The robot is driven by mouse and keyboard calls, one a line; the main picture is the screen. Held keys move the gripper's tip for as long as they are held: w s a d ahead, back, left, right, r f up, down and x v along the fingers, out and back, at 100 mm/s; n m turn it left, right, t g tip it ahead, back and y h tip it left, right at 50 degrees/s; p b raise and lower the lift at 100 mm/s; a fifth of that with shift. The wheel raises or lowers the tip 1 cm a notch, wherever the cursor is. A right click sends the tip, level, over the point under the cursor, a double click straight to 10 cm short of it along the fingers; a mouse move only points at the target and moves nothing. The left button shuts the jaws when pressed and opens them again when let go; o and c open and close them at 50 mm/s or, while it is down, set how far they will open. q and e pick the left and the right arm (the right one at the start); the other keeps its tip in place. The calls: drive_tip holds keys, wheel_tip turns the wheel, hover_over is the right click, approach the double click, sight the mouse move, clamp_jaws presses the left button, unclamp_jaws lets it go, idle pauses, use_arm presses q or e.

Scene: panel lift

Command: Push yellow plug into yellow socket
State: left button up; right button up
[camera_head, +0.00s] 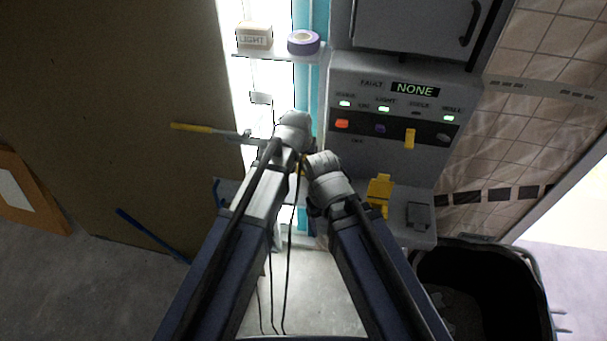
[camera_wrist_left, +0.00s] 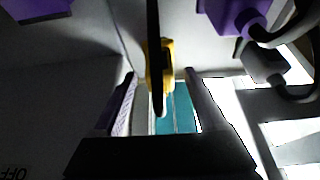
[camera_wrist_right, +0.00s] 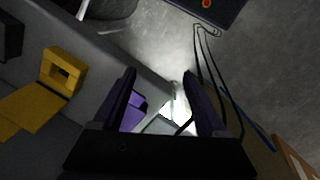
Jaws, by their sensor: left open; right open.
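The yellow plug (camera_wrist_left: 168,62) is on a black cable and shows between the spread fingers of my left gripper (camera_wrist_left: 160,90); I cannot tell if they touch it. A small yellow spot (camera_head: 303,165) shows near my arm ends in the head view. My left gripper is mostly hidden there by the arm. My right gripper (camera_wrist_right: 159,75) is open, beside the grey ledge, with a purple part (camera_wrist_right: 134,112) beyond its fingers. A yellow piece (camera_head: 409,139) projects from the grey panel.
A yellow bracket (camera_head: 380,190) stands on the grey ledge, also in the right wrist view (camera_wrist_right: 62,70). A purple connector (camera_wrist_left: 250,20) is at upper right in the left wrist view. A black bin (camera_head: 480,285) stands at lower right. Black cables (camera_head: 289,260) hang to the floor.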

use_arm(q)
drive_tip(key=shift+w+f, duration=0.1)
drive_tip(key=shift+f, duration=0.15)
clamp_jaws()
idle(0.6)
